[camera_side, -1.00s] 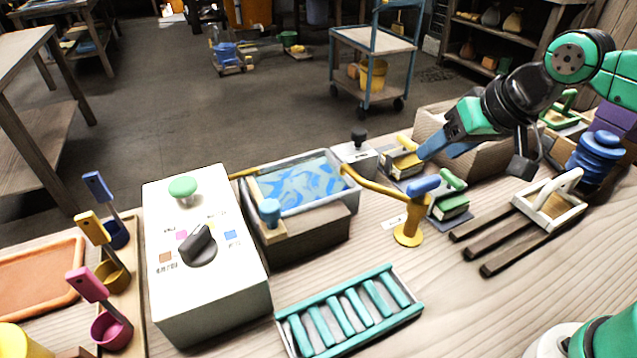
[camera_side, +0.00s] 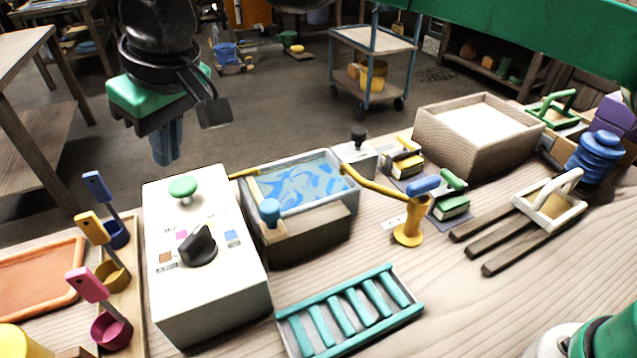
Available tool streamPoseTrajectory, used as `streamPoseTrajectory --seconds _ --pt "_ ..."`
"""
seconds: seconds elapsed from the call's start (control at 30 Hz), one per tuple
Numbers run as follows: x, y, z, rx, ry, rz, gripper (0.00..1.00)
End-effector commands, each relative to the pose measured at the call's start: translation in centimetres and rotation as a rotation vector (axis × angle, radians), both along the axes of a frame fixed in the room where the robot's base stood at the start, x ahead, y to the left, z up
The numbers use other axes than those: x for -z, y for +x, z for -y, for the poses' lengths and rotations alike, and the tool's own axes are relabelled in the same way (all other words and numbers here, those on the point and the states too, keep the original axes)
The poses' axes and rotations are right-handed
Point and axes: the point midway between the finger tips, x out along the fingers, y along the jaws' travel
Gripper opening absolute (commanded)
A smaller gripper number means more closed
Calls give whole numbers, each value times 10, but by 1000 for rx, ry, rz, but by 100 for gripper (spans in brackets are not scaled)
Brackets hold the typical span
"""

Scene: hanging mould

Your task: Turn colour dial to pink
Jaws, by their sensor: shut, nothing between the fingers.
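The colour dial (camera_side: 198,246) is a black pointer knob on top of a white box (camera_side: 210,305) at the left of the bench. Colour patches surround it: pink (camera_side: 182,236) at its upper left, blue (camera_side: 232,237) at its right, brown (camera_side: 166,258) at its lower left. The knob's raised ridge slants from lower left to upper right; which patch it marks is hard to tell. My gripper (camera_side: 168,148) has blue fingers, shut and empty, pointing down in the air above the box's far left end. It is apart from the dial.
A green button (camera_side: 183,187) stands on the box behind the dial. Ladles with blue, yellow and pink handles (camera_side: 88,285) stand close at left. A tray of blue marbled liquid (camera_side: 305,185) with a yellow tap (camera_side: 408,225) is close at right. A teal rack (camera_side: 350,312) lies in front.

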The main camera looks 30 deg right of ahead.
Motion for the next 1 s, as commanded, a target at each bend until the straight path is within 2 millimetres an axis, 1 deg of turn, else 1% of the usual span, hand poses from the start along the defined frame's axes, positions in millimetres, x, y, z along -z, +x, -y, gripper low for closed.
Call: streamPoseTrajectory --seconds 0.03,0.1,0.2,0.27,0.37,0.6,0.87,1.0 --pt "4 -5 -14 -31 -8 -2 0" --pt "8 -10 -24 -59 -17 -5 0" --pt "12 -13 -32 -76 -23 -7 0" --pt "15 -13 -34 -79 -23 -7 0" --pt "26 -9 -36 -78 -24 -7 0" --pt "68 2 -45 -76 -23 -7 0" --pt "106 12 -53 -75 -23 -7 0" --pt "105 5 -47 -75 -22 -6 0"
